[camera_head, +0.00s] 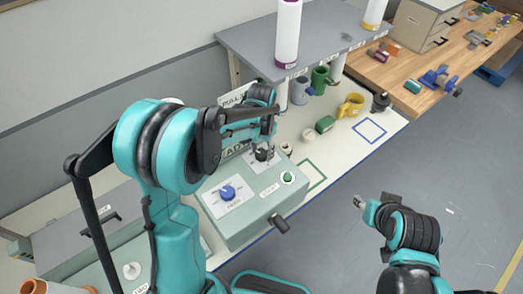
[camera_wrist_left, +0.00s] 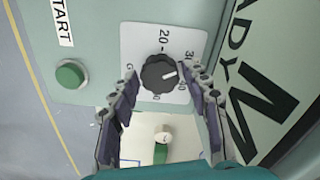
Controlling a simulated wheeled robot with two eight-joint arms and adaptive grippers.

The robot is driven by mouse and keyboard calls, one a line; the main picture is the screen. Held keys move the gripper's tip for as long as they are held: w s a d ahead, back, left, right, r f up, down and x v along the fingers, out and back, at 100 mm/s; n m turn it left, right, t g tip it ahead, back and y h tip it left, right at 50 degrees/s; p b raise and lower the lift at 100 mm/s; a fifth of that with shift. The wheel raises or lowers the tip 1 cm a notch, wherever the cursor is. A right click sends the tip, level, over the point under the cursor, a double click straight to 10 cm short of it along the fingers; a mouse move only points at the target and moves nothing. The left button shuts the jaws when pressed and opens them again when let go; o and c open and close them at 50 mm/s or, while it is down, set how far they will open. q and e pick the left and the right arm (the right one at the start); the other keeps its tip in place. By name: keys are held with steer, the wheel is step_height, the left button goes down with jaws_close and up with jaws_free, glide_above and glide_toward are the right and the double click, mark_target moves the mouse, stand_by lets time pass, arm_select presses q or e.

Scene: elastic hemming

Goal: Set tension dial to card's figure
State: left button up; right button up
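A black dial (camera_wrist_left: 159,73) with a pale pointer mark sits on a white scale plate marked 20, 30 and other partly hidden numbers. Its mark points right, toward the side with the 30. My left gripper (camera_wrist_left: 166,80) is open, with its fingers on either side of the dial; contact cannot be told. In the head view my left gripper (camera_head: 263,138) hangs over the black dial (camera_head: 264,155) on the grey-green machine box (camera_head: 247,222). My right gripper (camera_head: 359,202) is off to the right, away from the machine. No card's figure is readable.
A blue knob (camera_head: 228,192) and a green button (camera_head: 287,178) are on the same box. The START button (camera_wrist_left: 70,74) shows in the wrist view. A sign panel (camera_wrist_left: 275,85) stands close beside the dial. Mugs (camera_head: 350,105) and a grey shelf (camera_head: 260,40) lie behind.

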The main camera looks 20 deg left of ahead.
mark_target(261, 153)
arm_select(q)
steer(key=shift+o, duration=0.2)
step_height(261, 153, up, 12)
stand_by(0.5)
stand_by(0.4)
